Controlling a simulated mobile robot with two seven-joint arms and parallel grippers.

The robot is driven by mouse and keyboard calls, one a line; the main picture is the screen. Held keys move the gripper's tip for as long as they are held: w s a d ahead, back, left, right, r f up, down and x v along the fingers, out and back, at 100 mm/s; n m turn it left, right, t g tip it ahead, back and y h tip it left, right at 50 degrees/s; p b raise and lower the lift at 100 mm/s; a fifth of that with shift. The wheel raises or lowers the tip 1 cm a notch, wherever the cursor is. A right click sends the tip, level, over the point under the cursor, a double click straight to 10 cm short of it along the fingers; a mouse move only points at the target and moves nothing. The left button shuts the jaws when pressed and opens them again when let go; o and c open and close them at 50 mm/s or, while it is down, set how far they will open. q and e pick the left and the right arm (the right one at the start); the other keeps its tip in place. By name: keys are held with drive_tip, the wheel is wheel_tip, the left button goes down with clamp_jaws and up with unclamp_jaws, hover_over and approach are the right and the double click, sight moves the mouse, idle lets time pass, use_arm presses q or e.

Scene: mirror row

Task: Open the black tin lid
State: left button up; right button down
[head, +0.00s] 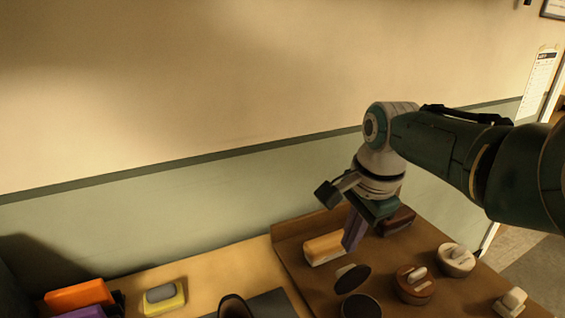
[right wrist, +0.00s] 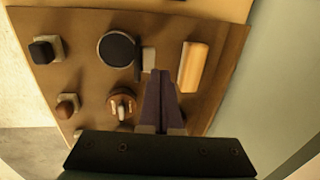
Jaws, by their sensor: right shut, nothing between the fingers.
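The black tin (head: 361,306) stands on the brown board at the bottom of the head view, partly cut off. Its dark lid (head: 352,278) is raised and tilted behind the round body, with a pale piece on the lid's far side. In the right wrist view the tin's round dark top (right wrist: 117,49) shows from above, with the lid's pale piece (right wrist: 148,60) beside it. My right gripper (head: 349,243) is shut and empty, its purple fingers pointing down behind the lid, apart from it in the head view. My left gripper is not in view.
A wooden block (head: 325,247) lies just left of my right fingers. A brown tin (head: 414,285) and a cream tin (head: 456,260) stand to the right. A dark red box (head: 398,219) is behind. A yellow-and-grey object (head: 164,296) sits left. The wall (head: 180,220) bounds the back.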

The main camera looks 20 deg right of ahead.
wheel_tip(320, 180, up, 5)
drive_tip(key=p, duration=0.2)
wheel_tip(320, 180, up, 6)
drive_tip(key=p, duration=0.1)
hover_over(346, 270)
drive_tip(key=s+f+n+h, duration=0.1)
drive_tip(key=s+f+n, duration=0.4)
drive_tip(key=s+n, duration=0.55)
drive_tip(key=s+a+r+n+t+y, duration=0.15)
drive_tip(key=s+a+n, duration=0.25)
drive_tip(key=s, duration=0.4)
drive_tip(key=s+a+r+n+h, duration=0.1)
drive_tip(key=s+a+r+n, duration=0.2)
drive_tip(key=s+n, duration=0.3)
use_arm(q)
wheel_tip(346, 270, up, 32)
drive_tip(key=p, duration=2.7)
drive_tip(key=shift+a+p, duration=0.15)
drive_tip(key=shift+p, duration=0.15)
use_arm(e)
wheel_tip(346, 270, up, 27)
drive_tip(key=s+m, duration=0.1)
drive_tip(key=shift+r, duration=0.15)
